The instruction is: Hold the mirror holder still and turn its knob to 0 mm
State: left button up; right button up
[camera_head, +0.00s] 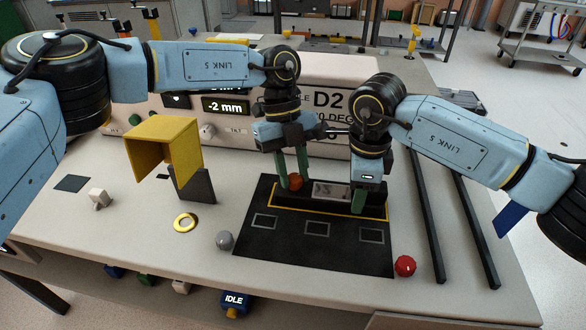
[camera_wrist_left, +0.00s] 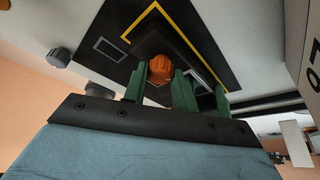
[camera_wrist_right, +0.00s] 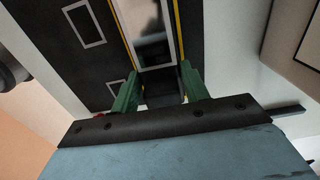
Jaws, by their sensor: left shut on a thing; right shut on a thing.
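The mirror holder (camera_head: 376,207) is a long dark block with a pale mirror plate (camera_head: 332,192) on it, standing on the black mat (camera_head: 283,238). The mirror also shows in the right wrist view (camera_wrist_right: 148,25). An orange knob (camera_head: 295,182) sits at the holder's left end. My left gripper (camera_head: 290,180) is shut on the knob, which shows between its green fingers in the left wrist view (camera_wrist_left: 163,68). My right gripper (camera_head: 360,196) is shut on the holder's right end, with one finger on each side. A display (camera_head: 225,107) behind reads -2 mm.
A grey knob (camera_head: 225,240) and a red knob (camera_head: 405,266) flank the mat. Two dark rails (camera_head: 428,228) lie at the right.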

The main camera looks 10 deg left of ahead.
pick_arm(q)
jog(key=o, duration=1)
